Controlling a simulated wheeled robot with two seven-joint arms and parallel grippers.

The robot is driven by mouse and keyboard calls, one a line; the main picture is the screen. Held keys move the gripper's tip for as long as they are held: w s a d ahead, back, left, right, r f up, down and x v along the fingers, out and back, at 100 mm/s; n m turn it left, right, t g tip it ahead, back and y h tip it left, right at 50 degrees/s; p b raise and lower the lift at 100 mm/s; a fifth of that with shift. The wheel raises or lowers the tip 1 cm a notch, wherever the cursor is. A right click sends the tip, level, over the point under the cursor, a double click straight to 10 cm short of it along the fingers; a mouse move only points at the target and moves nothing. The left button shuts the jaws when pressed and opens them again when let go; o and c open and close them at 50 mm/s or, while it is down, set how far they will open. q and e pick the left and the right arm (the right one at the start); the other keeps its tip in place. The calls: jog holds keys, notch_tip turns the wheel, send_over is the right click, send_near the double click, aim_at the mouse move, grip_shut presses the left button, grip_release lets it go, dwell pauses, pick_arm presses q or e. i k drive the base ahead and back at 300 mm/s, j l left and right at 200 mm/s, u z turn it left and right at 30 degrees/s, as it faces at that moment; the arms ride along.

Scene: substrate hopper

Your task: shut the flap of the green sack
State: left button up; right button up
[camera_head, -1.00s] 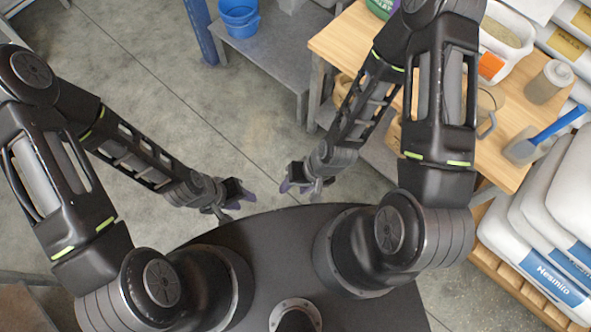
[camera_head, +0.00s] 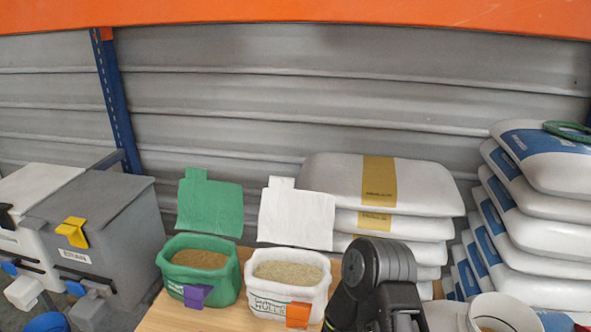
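The green sack (camera_head: 197,278) stands upright on the wooden table, filled with brown grain-like material. Its green flap (camera_head: 209,204) stands up open behind the mouth, with a narrow tab at its top left. A purple clip (camera_head: 197,296) sits on the sack's front. My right arm shows at the bottom, right of the white sack, but its gripper is out of view. My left gripper is out of view too.
A white sack (camera_head: 262,297) with an open white flap (camera_head: 295,218) and orange clip stands close right of the green sack. Grey and white bins (camera_head: 115,235) are at left. Stacked bags (camera_head: 550,265) are at right. A corrugated wall is behind.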

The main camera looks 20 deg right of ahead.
aim_at(212, 207)
jog(key=i+l+z, duration=0.15)
jog(key=z, duration=0.95)
jog(key=k+j+z, duration=0.15)
jog(key=j+z, duration=0.3)
jog(key=k+j+z, duration=0.15)
jog(key=z, duration=0.25)
jog(key=k+j+z, duration=0.25)
jog(key=z, duration=0.2)
jog(key=k+j+z, duration=0.1)
jog(key=k+j, duration=0.35)
jog(key=k, duration=0.15)
